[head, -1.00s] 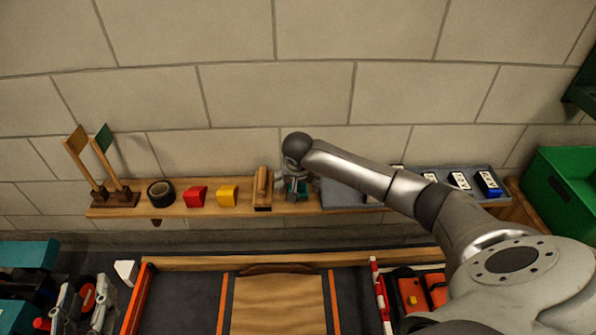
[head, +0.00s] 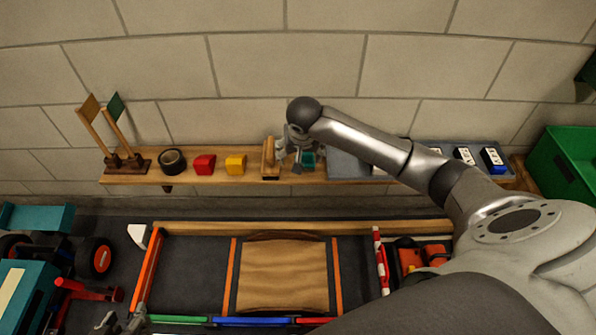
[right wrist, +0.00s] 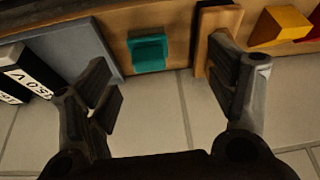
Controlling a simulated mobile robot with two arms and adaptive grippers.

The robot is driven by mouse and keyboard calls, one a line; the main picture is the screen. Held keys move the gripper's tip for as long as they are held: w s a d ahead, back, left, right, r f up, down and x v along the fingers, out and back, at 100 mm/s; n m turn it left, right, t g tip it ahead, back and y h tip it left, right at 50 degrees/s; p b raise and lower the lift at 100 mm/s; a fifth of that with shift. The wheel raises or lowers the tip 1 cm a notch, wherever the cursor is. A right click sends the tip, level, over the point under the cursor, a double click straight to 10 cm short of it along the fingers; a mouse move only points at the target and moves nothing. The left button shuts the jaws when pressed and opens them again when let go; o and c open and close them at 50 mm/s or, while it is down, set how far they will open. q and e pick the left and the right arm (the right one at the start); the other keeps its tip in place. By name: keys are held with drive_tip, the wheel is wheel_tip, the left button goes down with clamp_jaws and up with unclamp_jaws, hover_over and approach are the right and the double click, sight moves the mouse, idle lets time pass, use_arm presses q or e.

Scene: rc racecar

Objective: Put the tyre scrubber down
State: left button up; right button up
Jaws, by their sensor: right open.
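A teal block (head: 308,160) lies on the wooden wall shelf; it also shows in the right wrist view (right wrist: 148,50). A wooden brush-like block (head: 270,158) stands beside it, also in the right wrist view (right wrist: 212,25). I cannot tell for sure which is the tyre scrubber. My right gripper (head: 296,158) is open at the shelf. In the right wrist view its fingers (right wrist: 160,66) are apart, with the teal block seen between them and the right finger close to the wooden block. My left gripper (head: 121,321) shows only its tips at the bottom edge.
The shelf (head: 130,178) also holds two flags (head: 102,125), a tape roll (head: 172,160), a red block (head: 204,164), a yellow block (head: 236,164) and a grey tray (head: 349,165). Below are a mat (head: 283,275) and a teal racecar (head: 30,285). A green bin (head: 565,165) stands right.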

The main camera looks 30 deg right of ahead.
drive_tip(key=s+a+f+n+t+y, duration=0.1)
drive_tip(key=s+a+f+n+y, duration=0.15)
drive_tip(key=s+a, duration=0.5)
drive_tip(key=s+a+f+n+t+y, duration=0.15)
drive_tip(key=s+a+n, duration=0.25)
drive_tip(key=a, duration=0.6)
drive_tip(key=s+d+r+n+t, duration=0.1)
drive_tip(key=s+d+r+t, duration=0.1)
drive_tip(key=s+r, duration=0.3)
drive_tip(key=s, duration=0.3)
drive_tip(key=shift+s+d+h, duration=0.3)
drive_tip(key=shift+s, duration=0.05)
